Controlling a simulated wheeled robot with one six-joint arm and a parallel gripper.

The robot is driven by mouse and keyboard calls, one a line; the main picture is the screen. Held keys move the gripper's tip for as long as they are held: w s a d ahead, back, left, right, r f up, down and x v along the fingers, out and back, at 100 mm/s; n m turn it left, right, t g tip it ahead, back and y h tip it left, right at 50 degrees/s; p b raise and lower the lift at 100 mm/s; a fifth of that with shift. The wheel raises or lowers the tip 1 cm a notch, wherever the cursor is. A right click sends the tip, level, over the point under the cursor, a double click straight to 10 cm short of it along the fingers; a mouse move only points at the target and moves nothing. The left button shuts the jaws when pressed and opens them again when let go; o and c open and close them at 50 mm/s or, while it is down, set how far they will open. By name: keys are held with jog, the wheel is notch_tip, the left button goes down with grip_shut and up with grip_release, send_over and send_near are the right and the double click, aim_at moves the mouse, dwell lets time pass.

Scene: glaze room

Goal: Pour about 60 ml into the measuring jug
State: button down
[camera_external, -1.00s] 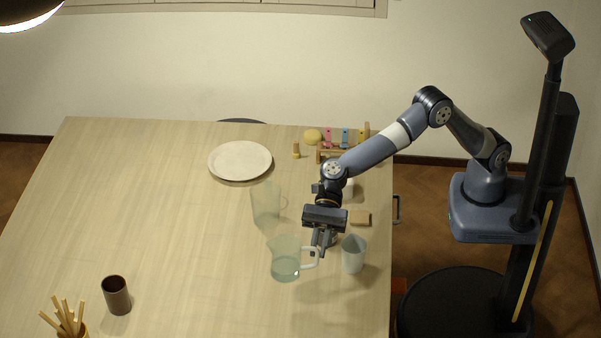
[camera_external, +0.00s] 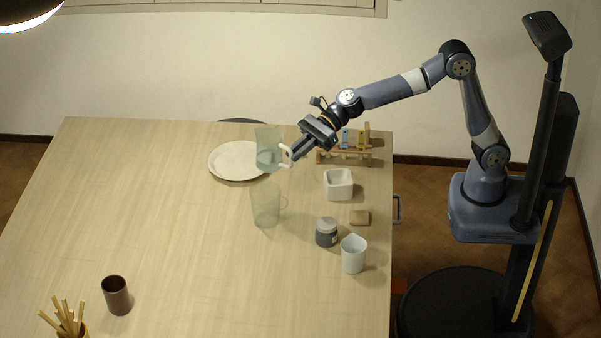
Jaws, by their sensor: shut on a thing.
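My gripper (camera_external: 294,154) is shut on the white handle of a clear greenish glass jug (camera_external: 268,143). The jug is raised off the table and looks nearly upright, with some pale liquid low in it. A second clear vessel (camera_external: 265,206), which looks like the measuring jug, stands upright on the table below it in the picture. It has a faint handle on its right side. It looks empty, but its clear walls make this hard to tell. The two vessels appear close together without clear contact.
To the right stand a wooden rack (camera_external: 345,156), a white square bowl (camera_external: 339,186), a tan block (camera_external: 360,218), a grey jar (camera_external: 326,236) and a white pitcher (camera_external: 353,256). A brown cup (camera_external: 117,298) is front left. The table's middle-left is clear.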

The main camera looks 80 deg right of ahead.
jog(key=s+d+f+m+t+h, duration=0.1)
jog(key=s+d+m+h, duration=0.25)
jog(key=d, duration=0.65)
jog(key=s+d+f+m+t+h, duration=0.1)
jog(key=s+d+m+t+h, duration=0.3)
jog(key=d, duration=0.6)
jog(key=s+d+f+m+g+h, duration=0.1)
jog(key=s+d+m+h, duration=0.1)
jog(key=s+d, duration=0.6)
jog(key=w+a+f+n+g+y+b, duration=0.1)
jog(key=w+a+n+y, duration=0.15)
jog(key=a, duration=0.95)
jog(key=w+a+f+n+g+y+b, duration=0.1)
jog(key=w+a+n+y, duration=0.2)
jog(key=a, duration=0.8)
jog(key=w+a+f+n+g+y+b, duration=0.1)
jog(key=w+a+n+y, duration=0.2)
jog(key=a, duration=0.9)
jog(key=w+a+f+b, duration=0.3)
jog(key=a+f+b, duration=0.2)
jog(key=a+f, duration=0.3)
jog(key=shift+w+a+m+b, duration=0.15)
jog(key=shift+a+m+b, duration=0.2)
jog(key=shift+a, duration=0.75)
jog(key=shift+d+r, duration=0.1)
jog(key=shift+r, duration=0.1)
